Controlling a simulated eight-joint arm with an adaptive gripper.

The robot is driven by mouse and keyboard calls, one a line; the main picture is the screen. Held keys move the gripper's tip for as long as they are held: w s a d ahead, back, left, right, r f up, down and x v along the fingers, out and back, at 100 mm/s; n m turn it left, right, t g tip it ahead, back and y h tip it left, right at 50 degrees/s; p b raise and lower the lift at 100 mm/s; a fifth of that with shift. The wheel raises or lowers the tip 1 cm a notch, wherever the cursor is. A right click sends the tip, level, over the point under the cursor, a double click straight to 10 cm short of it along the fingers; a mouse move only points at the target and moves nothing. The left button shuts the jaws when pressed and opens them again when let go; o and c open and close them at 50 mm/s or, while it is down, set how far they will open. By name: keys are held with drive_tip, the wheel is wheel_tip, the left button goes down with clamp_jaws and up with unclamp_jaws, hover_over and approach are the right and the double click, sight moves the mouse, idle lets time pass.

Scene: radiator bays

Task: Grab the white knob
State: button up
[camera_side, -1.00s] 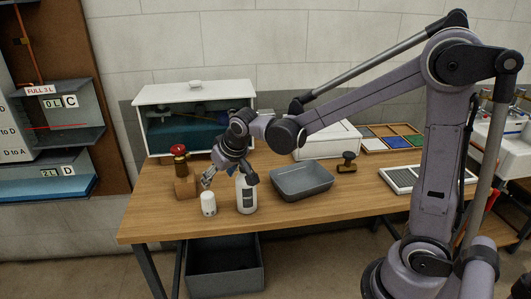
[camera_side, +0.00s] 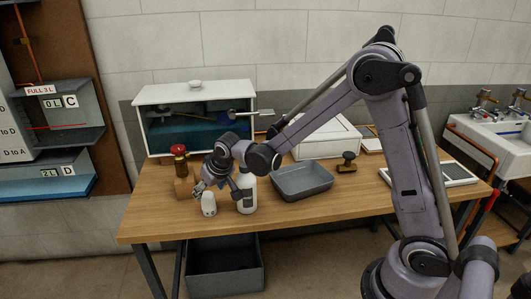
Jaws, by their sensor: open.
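A small white knob (camera_side: 209,205), a short rounded cylinder with dark marks near its base, stands at the front left of the wooden table and looks slightly tilted. My gripper (camera_side: 218,191) is open and points down just above and behind the knob. One finger is close to the knob's top left, and the other is to the right, in front of the white bottle (camera_side: 247,195). I cannot tell whether a finger touches the knob. Another small white knob (camera_side: 195,84) sits on the lid of the white cabinet.
The bottle stands close to the right of my gripper. A wooden block with a red-topped brass valve (camera_side: 180,158) stands behind left. A grey tray (camera_side: 302,180) and a dark-handled stamp (camera_side: 347,162) lie to the right. The table's front edge (camera_side: 290,227) is near.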

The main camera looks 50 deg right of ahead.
sight(208, 194)
drive_tip(key=shift+x, duration=2.2)
drive_tip(key=c, duration=1.3)
